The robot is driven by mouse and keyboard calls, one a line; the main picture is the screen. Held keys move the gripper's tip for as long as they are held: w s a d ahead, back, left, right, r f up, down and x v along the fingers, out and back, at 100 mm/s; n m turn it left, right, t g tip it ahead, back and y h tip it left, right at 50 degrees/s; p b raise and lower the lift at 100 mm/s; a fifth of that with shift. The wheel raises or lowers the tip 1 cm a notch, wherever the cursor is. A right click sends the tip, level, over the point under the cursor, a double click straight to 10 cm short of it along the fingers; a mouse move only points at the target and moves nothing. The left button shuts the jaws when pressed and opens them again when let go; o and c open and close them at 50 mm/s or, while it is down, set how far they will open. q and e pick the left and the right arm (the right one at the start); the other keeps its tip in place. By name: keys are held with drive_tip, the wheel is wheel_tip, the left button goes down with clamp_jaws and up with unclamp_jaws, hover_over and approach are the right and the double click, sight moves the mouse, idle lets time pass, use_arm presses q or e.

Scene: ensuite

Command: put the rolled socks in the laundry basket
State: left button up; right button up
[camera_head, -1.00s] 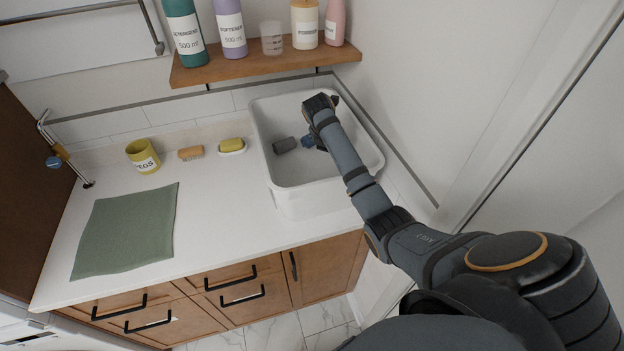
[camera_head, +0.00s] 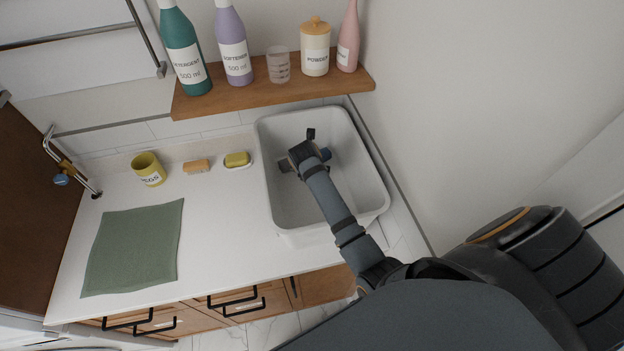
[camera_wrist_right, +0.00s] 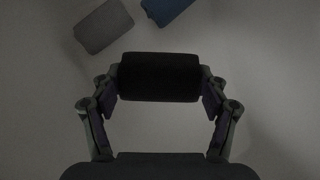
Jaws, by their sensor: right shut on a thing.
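The white laundry basket (camera_head: 304,222) is an open tub at the right end of the counter. My right arm reaches over its front rim, and the wrist is over the inside of the basket. In the right wrist view my right gripper (camera_wrist_right: 159,84) is shut on a black rolled pair of socks (camera_wrist_right: 160,75). Its fingers are hidden from the head view. A grey rolled pair (camera_wrist_right: 103,26) and a blue rolled pair (camera_wrist_right: 167,8) lie on the basket floor; in the head view my wrist partly covers them. My left gripper is not in view.
A wooden shelf (camera_head: 270,97) with bottles and jars hangs behind the basket. A yellow pegs pot (camera_head: 148,170), a brush (camera_head: 196,166), a yellow soap on a dish (camera_head: 237,160) and a green cloth (camera_head: 133,248) are on the counter. A wall stands close at right.

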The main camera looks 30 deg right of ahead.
drive_tip(key=f, duration=0.3)
drive_tip(key=w+f, duration=0.1)
drive_tip(key=f, duration=0.1)
drive_tip(key=shift+d+f+p, duration=0.1)
drive_tip(key=shift+d+p, duration=0.25)
drive_tip(key=shift+s+f, duration=0.1)
drive_tip(key=shift+f, duration=0.25)
drive_tip(key=o, duration=0.9)
drive_tip(key=shift+f, duration=0.1)
drive_tip(key=shift+o, duration=1.2)
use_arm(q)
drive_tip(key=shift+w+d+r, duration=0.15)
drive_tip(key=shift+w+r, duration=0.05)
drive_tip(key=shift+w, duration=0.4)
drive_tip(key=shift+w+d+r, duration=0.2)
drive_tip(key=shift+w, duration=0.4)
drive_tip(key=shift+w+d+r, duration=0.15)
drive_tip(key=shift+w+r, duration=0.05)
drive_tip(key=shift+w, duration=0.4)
